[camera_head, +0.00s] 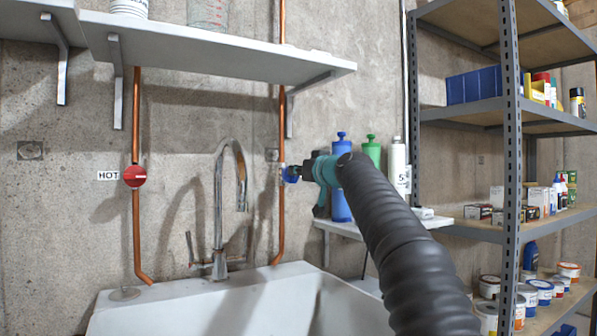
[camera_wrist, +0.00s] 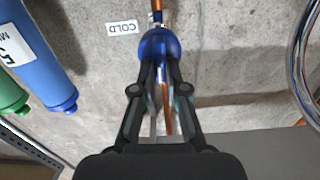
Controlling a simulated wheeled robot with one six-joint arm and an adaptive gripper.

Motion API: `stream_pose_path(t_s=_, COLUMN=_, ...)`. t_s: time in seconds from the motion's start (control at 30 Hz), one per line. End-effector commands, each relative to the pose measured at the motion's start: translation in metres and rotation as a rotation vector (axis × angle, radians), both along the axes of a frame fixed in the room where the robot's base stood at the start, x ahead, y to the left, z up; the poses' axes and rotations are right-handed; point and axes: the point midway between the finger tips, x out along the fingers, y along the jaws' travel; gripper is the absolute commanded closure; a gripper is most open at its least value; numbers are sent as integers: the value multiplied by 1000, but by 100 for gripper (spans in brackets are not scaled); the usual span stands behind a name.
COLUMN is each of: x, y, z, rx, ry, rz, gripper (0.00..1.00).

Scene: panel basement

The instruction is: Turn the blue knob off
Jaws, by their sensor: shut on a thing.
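The blue knob (camera_wrist: 157,45) sits on a copper pipe beside a "COLD" label (camera_wrist: 122,27) in the wrist view. My gripper (camera_wrist: 158,62) has its two black fingers on either side of the knob and is shut on it. In the head view a small part of the blue knob (camera_head: 291,175) shows at the tip of my gripper (camera_head: 299,173), on the right copper pipe. The gripper hides most of the knob and its label there. How far the knob is turned cannot be told.
A red knob (camera_head: 135,176) with a "HOT" label is on the left pipe. A faucet (camera_head: 220,200) stands over a white sink (camera_head: 290,300). A wall shelf (camera_head: 220,58) hangs above. Blue (camera_head: 341,205) and green (camera_head: 371,152) bottles and a metal rack (camera_head: 511,150) stand right.

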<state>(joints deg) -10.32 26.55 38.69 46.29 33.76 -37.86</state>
Motion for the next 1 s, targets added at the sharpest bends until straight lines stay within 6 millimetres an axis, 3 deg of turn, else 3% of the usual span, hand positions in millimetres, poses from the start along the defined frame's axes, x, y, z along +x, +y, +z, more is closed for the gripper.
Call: stream_pose_path(t_s=1.0, x=5, y=-7, z=-3, rx=740, ry=496, rz=0, gripper=100)
